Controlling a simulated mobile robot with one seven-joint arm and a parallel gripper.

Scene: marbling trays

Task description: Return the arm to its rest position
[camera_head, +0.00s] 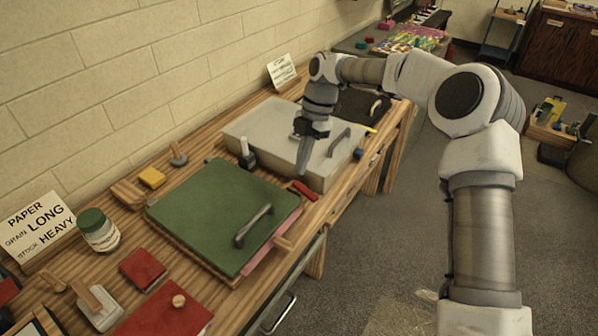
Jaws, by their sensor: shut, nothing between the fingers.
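My gripper (304,158) hangs from my arm, pointing down over the near side of the pale lidded tray (240,122). Its fingers are together and nothing shows between them. My arm reaches in from the right, bends at a high elbow and stretches out over the bench (290,240). I cannot tell whether the fingertips touch the tray's top or hang just above it.
A green board with a handle (205,205) lies in front of the pale tray. A dark-handled tool (246,153), a red item (303,191) and a white jar (98,230) stand nearby. A brick wall (130,80) runs behind the bench. The floor (375,240) to the right is open.

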